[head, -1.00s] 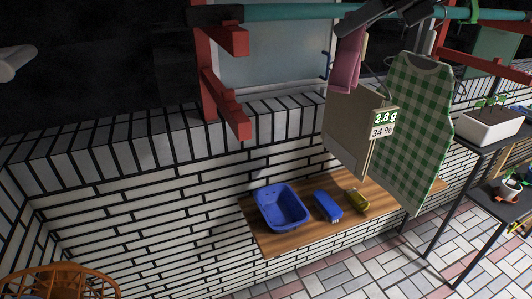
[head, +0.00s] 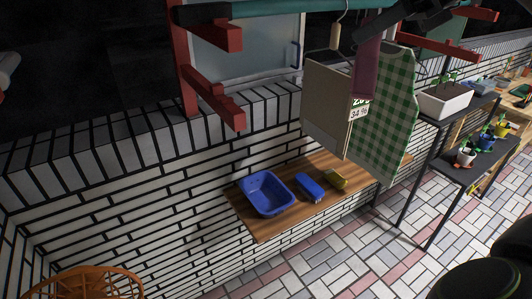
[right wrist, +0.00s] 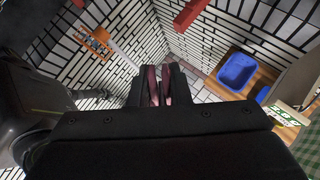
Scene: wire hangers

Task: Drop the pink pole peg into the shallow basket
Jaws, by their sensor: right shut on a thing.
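The pink pole peg (head: 366,70) hangs from my right gripper (head: 378,30) in the head view, in front of the hanging card and cloth. In the right wrist view a pink strip of the peg (right wrist: 154,84) shows between the closed jaws (right wrist: 158,72). An orange-brown open-weave basket (head: 84,270) is at the bottom left of the head view, cut off by the frame edge. The peg is well above it and far to its right. My left gripper is not seen.
A teal pole (head: 275,8) runs along the top on red brackets (head: 205,80). A beige card (head: 328,105) and a green checked cloth (head: 388,120) hang below it. A blue tub (head: 266,193) stands on a wooden shelf (head: 262,228). Black plant shelves (head: 452,135) stand at right.

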